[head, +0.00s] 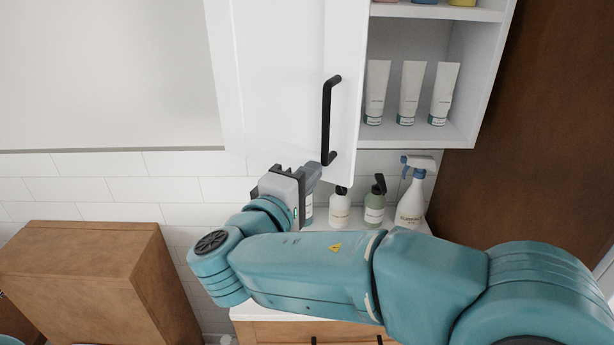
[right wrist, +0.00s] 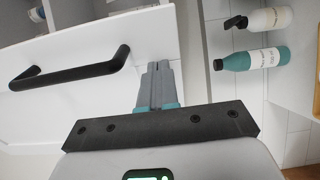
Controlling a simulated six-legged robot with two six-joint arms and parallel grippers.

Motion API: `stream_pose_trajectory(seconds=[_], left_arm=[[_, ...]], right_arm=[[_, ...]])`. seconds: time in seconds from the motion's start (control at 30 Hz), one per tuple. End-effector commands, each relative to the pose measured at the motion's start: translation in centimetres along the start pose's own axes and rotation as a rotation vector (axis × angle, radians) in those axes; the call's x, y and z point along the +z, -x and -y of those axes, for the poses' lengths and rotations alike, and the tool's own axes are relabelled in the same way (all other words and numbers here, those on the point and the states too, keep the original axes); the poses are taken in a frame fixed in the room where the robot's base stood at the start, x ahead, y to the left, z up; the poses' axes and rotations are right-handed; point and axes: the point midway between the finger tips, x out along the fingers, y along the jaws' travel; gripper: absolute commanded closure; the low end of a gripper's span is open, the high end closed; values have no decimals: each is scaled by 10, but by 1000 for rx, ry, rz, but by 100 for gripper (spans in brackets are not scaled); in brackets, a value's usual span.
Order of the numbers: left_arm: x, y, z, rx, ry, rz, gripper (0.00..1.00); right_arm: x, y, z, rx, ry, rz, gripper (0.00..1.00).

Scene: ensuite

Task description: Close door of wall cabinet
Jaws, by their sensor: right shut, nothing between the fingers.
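The white door (head: 275,75) of the wall cabinet (head: 455,135) stands open, with shelves showing past its right edge. Its black bar handle (head: 328,120) runs upright near that edge. In the right wrist view the handle (right wrist: 70,69) lies left of the fingers, apart from them. My right gripper (head: 312,172) is just below and left of the handle's lower end, near the door's bottom edge. Its fingers (right wrist: 158,78) are shut together and empty. I cannot tell whether they touch the door. My left gripper is not in view.
White tubes (head: 409,92) stand on the lower cabinet shelf. Pump bottles (head: 374,203) and a spray bottle (head: 412,195) stand on the counter below, close to my right gripper. A brown wooden box-shaped unit (head: 85,275) is at lower left. A dark brown panel (head: 540,140) borders the right.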

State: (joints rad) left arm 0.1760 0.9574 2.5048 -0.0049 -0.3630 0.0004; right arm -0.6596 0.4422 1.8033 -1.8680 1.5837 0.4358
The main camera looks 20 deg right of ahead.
Motion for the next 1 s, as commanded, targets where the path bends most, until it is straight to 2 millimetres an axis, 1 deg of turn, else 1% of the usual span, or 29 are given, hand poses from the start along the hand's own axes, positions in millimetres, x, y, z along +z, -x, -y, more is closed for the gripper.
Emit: stream_pose_trajectory(seconds=[0.17,0.3,0.43,0.5,0.73,1.0], left_arm=[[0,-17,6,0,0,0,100],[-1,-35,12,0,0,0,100],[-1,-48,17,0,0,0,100],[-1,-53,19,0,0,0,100],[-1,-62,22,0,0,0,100],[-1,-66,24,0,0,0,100]], right_arm=[[4,-15,5,0,-4,-65,100],[6,-34,6,1,-5,-152,100],[5,-53,6,2,-3,-245,100],[1,-62,5,2,-3,-250,100],[-5,-88,2,1,-2,-249,100],[-9,-103,0,1,-1,-249,100]])
